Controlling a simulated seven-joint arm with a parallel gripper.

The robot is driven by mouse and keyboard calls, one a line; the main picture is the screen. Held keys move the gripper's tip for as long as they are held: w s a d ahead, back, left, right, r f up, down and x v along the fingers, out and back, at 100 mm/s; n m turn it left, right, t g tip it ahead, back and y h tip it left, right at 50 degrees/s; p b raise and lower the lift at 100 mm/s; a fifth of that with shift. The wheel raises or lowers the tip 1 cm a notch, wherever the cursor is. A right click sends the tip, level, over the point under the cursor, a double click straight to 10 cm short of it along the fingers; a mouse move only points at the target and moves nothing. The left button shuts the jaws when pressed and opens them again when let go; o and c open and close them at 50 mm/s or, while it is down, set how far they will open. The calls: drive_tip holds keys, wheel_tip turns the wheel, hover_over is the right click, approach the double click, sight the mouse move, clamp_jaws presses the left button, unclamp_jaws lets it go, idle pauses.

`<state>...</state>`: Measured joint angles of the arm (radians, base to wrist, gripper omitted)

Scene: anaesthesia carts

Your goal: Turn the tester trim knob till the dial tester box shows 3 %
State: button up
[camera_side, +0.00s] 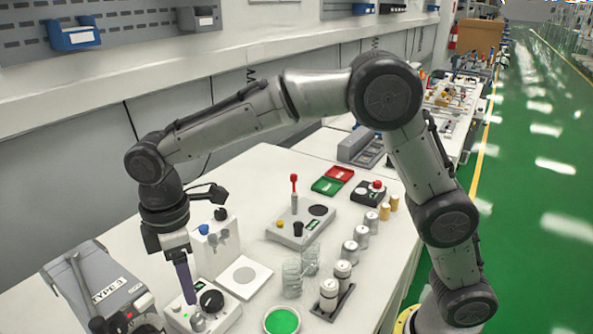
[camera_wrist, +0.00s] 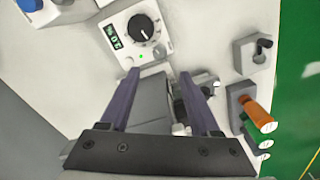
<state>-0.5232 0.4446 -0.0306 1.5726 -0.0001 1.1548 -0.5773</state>
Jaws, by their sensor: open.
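The dial tester box (camera_wrist: 125,52) is a pale box at the top of the wrist view. It has a round black knob (camera_wrist: 145,28) with white marks around it, a green-lit display (camera_wrist: 113,36) and a small green light. The display's digits are too small to read surely. In the side view the box (camera_side: 225,322) is at the bottom, with its black knob (camera_side: 212,300) uncovered. My gripper (camera_side: 188,298) points down over the box's left part, beside the knob. In the wrist view my gripper (camera_wrist: 159,75) is open, fingers apart and away from the knob.
A white box with a blue knob (camera_side: 203,229) stands behind. A grey TYPE3 device (camera_side: 95,290) is at left. A green round dish (camera_side: 282,320), clear cups (camera_side: 292,278) and white-capped vials (camera_side: 329,292) stand right.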

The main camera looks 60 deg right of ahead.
drive_tip(key=d+r+m+t, duration=0.1)
drive_tip(key=d+r, duration=0.5)
drive_tip(key=r, duration=0.4)
drive_tip(key=s+d+r+m+t, duration=0.2)
drive_tip(key=s+d+r+m, duration=0.2)
drive_tip(key=s+d, duration=0.6)
drive_tip(key=shift+s+d+r+t+y, duration=0.3)
drive_tip(key=shift+s+d+r+t, duration=0.15)
drive_tip(key=shift+d, duration=0.3)
drive_tip(key=shift+w+r, duration=0.1)
